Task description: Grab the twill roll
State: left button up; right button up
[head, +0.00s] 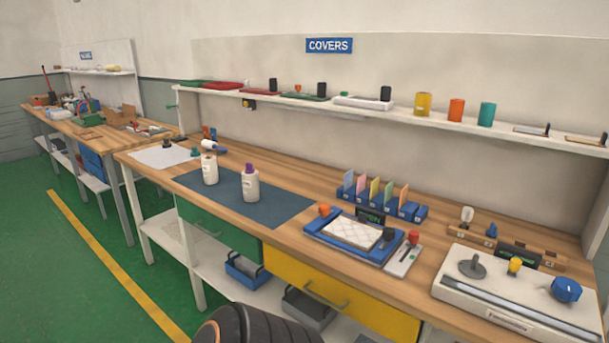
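I cannot tell which object is the twill roll; no label reads as twill. Roll-like cylinders stand upright on the wall shelf: a yellow one (423,104), an orange one (456,110) and a teal one (487,114). Neither of my grippers is in view. A dark ribbed rounded shape at the bottom edge may be part of my own body.
A wooden workbench (330,270) runs along the wall below the "COVERS" sign (329,45). It carries a blue tray with a quilted white pad (352,231), card holders and a white device (510,300). Green floor (60,270) lies open at the left.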

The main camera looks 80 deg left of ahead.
aim_at(209, 166)
jog(key=i+j+u, duration=0.1)
jog(key=j, duration=0.25)
jog(key=i+j+u, duration=0.1)
jog(key=i+j, duration=0.2)
jog(key=u, duration=3.15)
jog(key=i+j, duration=0.1)
jog(key=i, duration=0.35)
jog(key=j+u, duration=0.05)
